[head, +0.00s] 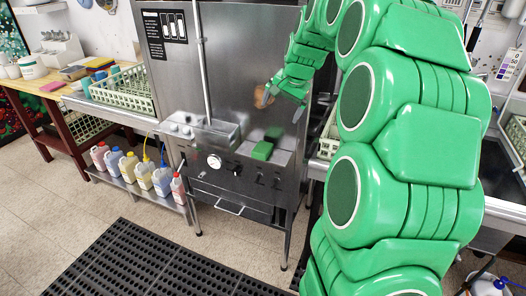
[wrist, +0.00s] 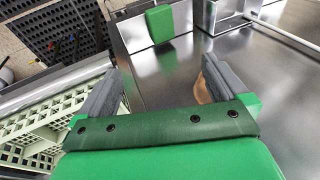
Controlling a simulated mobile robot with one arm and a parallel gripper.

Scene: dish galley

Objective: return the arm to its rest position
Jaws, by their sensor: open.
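My green arm fills the right of the head view and curves over to the upper middle. My gripper (head: 286,92) is in front of the tall steel dish machine (head: 245,55). In the wrist view my gripper (wrist: 160,72) has its two grey fingers spread wide, with nothing held between them. Behind the fingers is bare, shiny steel. A small brownish patch (head: 262,97) shows beside the gripper; I cannot tell whether it is an object or a reflection.
A green block (head: 263,150) sits low on the machine's front. A pale green rack (head: 122,92) stands on the left counter; another rack (wrist: 40,130) is close at left in the wrist view. Several bottles (head: 143,174) line a low shelf. A black mat (head: 150,262) covers the floor in front.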

